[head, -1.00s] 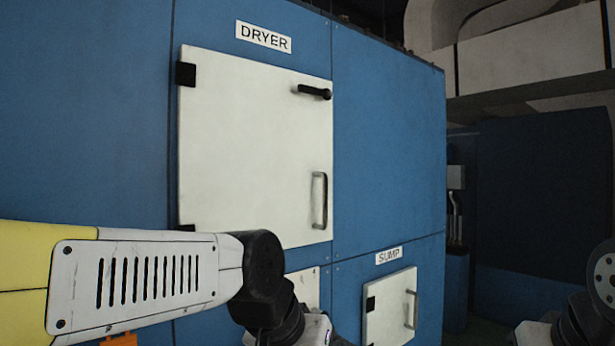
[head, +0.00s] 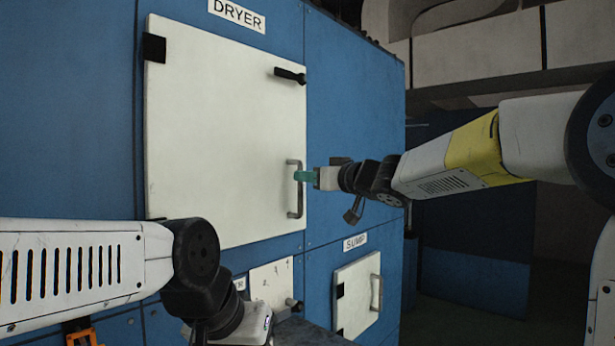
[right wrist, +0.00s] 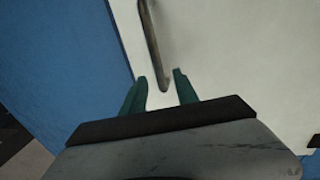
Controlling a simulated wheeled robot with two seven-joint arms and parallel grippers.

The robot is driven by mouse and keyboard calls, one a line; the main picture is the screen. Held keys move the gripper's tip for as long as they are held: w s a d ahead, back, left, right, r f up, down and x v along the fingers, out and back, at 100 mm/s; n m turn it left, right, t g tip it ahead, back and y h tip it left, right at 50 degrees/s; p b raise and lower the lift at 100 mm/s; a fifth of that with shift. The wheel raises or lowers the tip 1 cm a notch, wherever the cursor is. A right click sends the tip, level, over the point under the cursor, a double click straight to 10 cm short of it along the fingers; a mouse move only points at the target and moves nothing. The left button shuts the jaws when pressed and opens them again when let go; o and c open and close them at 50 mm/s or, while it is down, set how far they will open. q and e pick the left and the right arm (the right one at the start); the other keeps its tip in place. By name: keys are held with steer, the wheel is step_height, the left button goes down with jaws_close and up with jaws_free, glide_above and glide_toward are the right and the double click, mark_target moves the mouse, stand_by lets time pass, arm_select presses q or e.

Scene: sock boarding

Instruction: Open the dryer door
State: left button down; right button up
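The white dryer door (head: 215,130) is shut, flush in the blue cabinet under the DRYER sign (head: 237,14). It has black hinges (head: 154,47) on its left and a black latch lever (head: 290,76) at upper right. A vertical bar handle (head: 291,212) is at its lower right; it also shows in the right wrist view (right wrist: 152,40). My right gripper (head: 298,176) is at this handle, coming from the right. In the right wrist view its green fingers (right wrist: 160,75) are apart, with the handle's end between their tips; contact is unclear.
A smaller white sump door (head: 354,295) with its own handle is below right, under the SUMP label (head: 355,241). Another small white panel (head: 270,283) is beside it, partly behind my left arm. Open floor lies to the right of the cabinet.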

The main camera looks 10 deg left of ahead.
steer(key=shift+x, duration=2.25)
jaws_close()
